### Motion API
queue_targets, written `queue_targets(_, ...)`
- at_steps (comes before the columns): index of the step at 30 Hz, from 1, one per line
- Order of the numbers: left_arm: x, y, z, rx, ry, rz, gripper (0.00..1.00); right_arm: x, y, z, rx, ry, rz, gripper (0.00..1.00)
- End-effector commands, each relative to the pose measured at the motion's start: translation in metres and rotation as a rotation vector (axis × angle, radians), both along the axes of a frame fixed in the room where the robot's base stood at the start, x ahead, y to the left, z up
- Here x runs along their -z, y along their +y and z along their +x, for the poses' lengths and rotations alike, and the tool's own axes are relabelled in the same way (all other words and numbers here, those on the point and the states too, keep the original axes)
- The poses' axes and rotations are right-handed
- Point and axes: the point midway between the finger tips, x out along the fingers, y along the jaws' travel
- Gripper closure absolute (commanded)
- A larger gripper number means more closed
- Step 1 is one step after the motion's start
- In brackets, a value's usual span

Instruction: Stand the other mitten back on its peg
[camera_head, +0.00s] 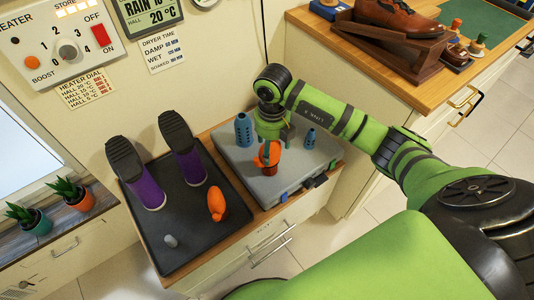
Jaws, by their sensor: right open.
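One orange mitten (267,156) is on the grey case (240,159), directly below my right gripper (272,141). The gripper points down and is open, with its fingers close around the mitten's top; I cannot tell whether they touch it. The gripper hides part of the mitten. Another orange mitten (217,204) stands upright on the dark tray (190,225). A short bare grey peg (170,240) sticks up near the tray's front. My left gripper is not in view.
Two purple boots (148,190) stand upside down at the tray's back. Blue perforated cylinders stand on the case, a larger one (243,129) left of my gripper and a smaller one (310,138) right. A heater panel (66,50) is on the wall behind. A wooden counter (440,80) holds a brown shoe.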

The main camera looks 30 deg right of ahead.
Motion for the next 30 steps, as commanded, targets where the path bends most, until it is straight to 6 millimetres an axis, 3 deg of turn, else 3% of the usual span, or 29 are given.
queue_targets(3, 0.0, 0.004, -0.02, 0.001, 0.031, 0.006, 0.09, 0.013, 0.001, 0.002, 0.003, 0.003, 0.001, 0.27)
queue_targets(6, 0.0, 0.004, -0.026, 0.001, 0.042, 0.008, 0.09, 0.028, 0.002, 0.006, 0.003, 0.005, 0.002, 0.27)
queue_targets(12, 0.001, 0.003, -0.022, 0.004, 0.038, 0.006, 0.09, 0.054, 0.002, 0.01, 0.001, 0.003, 0.002, 0.27)
queue_targets(20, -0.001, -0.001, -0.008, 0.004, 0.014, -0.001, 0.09, 0.058, 0.002, 0.01, 0.001, 0.0, 0.002, 0.27)
queue_targets(21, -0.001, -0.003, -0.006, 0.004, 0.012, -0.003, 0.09, 0.058, 0.002, 0.01, 0.001, 0.0, 0.002, 0.31)
queue_targets(24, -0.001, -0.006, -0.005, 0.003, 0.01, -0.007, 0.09, 0.058, 0.002, 0.01, 0.001, 0.0, 0.002, 0.71)
queue_targets(25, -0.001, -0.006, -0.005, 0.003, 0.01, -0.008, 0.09, 0.058, 0.002, 0.01, 0.001, 0.0, 0.002, 0.76)
queue_targets(30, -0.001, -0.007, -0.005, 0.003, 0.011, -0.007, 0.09, 0.057, 0.002, 0.01, 0.0, -0.001, 0.003, 0.79)
